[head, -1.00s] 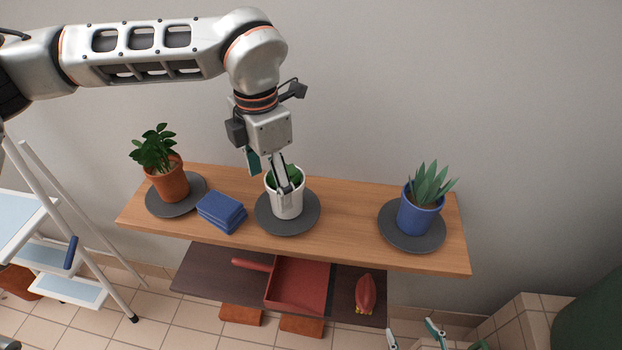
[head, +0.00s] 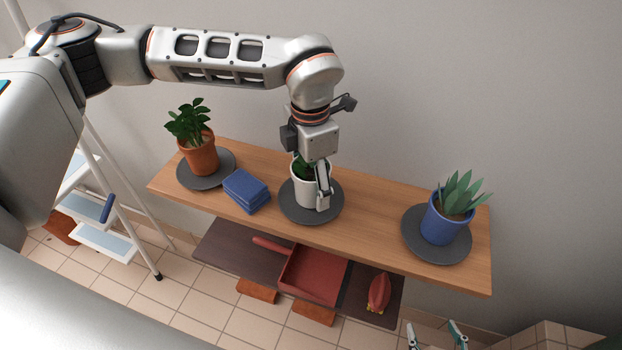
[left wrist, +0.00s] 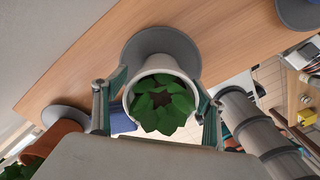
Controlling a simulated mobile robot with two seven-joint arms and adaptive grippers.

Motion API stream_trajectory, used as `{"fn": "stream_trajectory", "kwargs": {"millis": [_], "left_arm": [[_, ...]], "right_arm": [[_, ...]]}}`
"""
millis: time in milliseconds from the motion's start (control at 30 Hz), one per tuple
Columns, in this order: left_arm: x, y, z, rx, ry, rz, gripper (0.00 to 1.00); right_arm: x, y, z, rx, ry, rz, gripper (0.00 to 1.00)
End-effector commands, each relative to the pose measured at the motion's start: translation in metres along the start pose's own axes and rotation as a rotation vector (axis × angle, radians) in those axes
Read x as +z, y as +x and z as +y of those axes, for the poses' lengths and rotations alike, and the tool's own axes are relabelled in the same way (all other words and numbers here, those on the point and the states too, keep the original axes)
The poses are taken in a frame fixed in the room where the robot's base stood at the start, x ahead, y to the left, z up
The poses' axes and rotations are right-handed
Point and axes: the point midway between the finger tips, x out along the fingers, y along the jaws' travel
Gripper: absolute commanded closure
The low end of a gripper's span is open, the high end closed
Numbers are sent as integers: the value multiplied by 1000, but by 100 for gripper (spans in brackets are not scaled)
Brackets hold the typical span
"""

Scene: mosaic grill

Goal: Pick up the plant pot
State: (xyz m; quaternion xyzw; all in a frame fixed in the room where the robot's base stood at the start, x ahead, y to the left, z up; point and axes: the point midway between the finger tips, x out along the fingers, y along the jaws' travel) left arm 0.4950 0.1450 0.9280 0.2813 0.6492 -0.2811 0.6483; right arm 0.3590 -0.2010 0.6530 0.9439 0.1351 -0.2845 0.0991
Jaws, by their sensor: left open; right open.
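A white plant pot (head: 306,190) with a leafy green plant stands upright on a round dark plate (head: 330,212) at the middle of the wooden shelf (head: 372,225). My left gripper (head: 309,182) points down over it, open. In the left wrist view the white pot (left wrist: 160,72) is between the two open fingers, one on each side; I cannot tell whether they touch it. The head view shows one finger in front of the pot; the other is hidden. My right gripper (head: 437,336) is open and empty at the bottom edge, away from the shelf.
A terracotta pot (head: 202,157) stands on a plate at the left, beside folded blue cloths (head: 247,187). A blue pot (head: 441,224) stands on a plate at the right. A stepladder (head: 120,215) stands left.

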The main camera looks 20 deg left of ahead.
Motion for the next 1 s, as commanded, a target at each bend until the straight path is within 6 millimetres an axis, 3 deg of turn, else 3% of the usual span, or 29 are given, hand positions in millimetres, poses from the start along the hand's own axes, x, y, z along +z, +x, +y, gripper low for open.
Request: {"fn": "stream_trajectory", "kwargs": {"millis": [133, 400, 600, 1000], "left_arm": [[0, 14, -1, 0, 0, 0, 29], [1, 16, -1, 0, 1, -1, 32], [1, 16, -1, 1, 1, -1, 80], [1, 12, 0, 2, 2, -4, 80]], "right_arm": [[-1, 0, 0, 0, 0, 0, 39], [-1, 0, 1, 1, -1, 0, 39], [-1, 0, 1, 1, -2, 0, 39], [-1, 0, 2, 1, -3, 1, 39]]}}
